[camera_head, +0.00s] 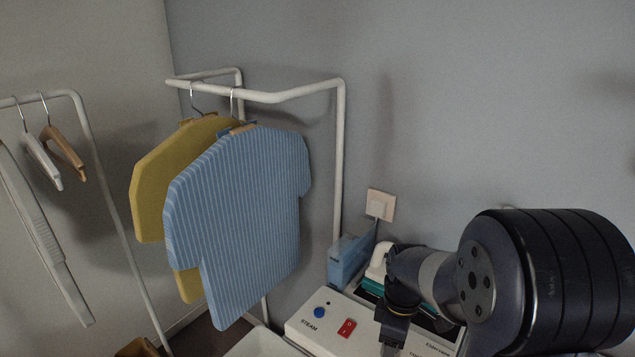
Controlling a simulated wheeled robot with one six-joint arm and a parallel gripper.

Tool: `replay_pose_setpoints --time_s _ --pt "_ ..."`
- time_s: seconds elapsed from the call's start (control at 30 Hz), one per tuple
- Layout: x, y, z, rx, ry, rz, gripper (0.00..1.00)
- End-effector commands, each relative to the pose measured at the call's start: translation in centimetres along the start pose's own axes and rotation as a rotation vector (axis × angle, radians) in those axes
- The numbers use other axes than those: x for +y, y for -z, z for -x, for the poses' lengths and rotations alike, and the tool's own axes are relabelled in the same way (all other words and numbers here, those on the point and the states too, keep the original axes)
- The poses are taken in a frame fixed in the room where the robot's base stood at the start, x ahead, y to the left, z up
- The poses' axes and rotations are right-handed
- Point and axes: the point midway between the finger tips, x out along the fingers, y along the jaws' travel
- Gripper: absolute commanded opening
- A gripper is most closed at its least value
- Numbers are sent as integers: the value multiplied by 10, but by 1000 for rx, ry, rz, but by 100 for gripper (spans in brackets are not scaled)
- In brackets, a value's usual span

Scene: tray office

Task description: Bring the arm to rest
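My arm comes in from the right edge, with a large dark ribbed joint in front. My gripper (393,338) is at the lower middle right, pointing down over the white steamer box. The bottom edge of the picture cuts it off, so its fingertips and anything between them cannot be made out.
A white box (308,334) marked STEAM has a blue knob and a red switch. A blue box (350,257) stands behind it. A blue striped shirt (245,220) and a yellow shirt (150,190) hang on a white rack (341,150). Another rack (95,170) holds hangers.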

Motion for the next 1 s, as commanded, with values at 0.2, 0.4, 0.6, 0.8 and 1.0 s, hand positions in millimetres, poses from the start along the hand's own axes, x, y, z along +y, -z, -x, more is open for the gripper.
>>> replay_pose_setpoints --time_s 0.2,0.4,0.6,0.8,1.0 --pt "0 -1 0 11 1 -186 58" --pt "-1 -1 0 21 2 -358 58" --pt "-1 -1 0 31 0 -528 58" --pt "-1 -1 1 40 0 -696 58" --pt "-1 -1 1 50 1 -863 58"
